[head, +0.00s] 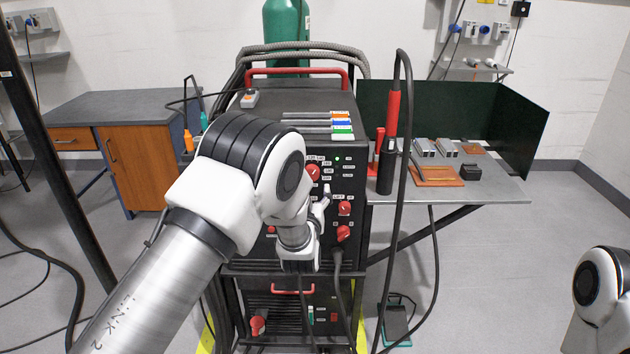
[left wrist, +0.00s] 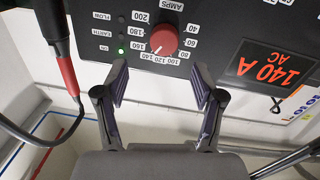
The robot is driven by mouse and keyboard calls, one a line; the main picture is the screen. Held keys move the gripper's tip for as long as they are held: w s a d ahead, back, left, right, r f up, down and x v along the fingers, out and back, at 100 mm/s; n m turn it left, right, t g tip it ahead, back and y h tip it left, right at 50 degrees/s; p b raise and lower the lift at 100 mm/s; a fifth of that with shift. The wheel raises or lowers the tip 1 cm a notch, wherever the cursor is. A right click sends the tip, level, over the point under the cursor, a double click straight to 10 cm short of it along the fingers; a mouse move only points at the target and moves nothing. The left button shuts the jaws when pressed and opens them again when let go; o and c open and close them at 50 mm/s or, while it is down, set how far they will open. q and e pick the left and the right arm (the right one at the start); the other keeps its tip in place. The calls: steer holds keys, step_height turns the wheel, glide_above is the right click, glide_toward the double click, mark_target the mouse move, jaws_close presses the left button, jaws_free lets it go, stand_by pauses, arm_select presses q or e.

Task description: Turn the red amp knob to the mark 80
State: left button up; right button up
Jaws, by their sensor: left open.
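The red amp knob (head: 313,172) is on the upper part of the black machine's front panel. In the left wrist view, where the labels are upside down, the red amp knob (left wrist: 164,40) sits inside an arc of white number labels. Its light pointer line seems to aim near 140. The mark 80 (left wrist: 186,55) is to the lower right of the knob in that view. My left gripper (left wrist: 162,82) is open and empty, its two fingers apart, in front of the knob and not touching it. In the head view my left wrist partly covers the panel. My right gripper is out of view.
A display (left wrist: 272,70) reads 140 A AC. Other red knobs (head: 345,208) sit lower right on the panel. A black cable with a red sleeve (left wrist: 68,75) hangs near the left finger in the wrist view. A grey side table (head: 490,190) holds metal parts.

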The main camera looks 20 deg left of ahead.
mark_target(311, 175)
arm_select(q)
steer(key=x, duration=0.4)
steer(key=p+x, duration=0.1)
steer(key=x, duration=0.2)
steer(key=shift+w+a, duration=0.3)
steer(key=shift+w, duration=0.05)
steer(key=shift+s+a, duration=0.1)
steer(key=shift+c, duration=1)
steer(key=c, duration=1)
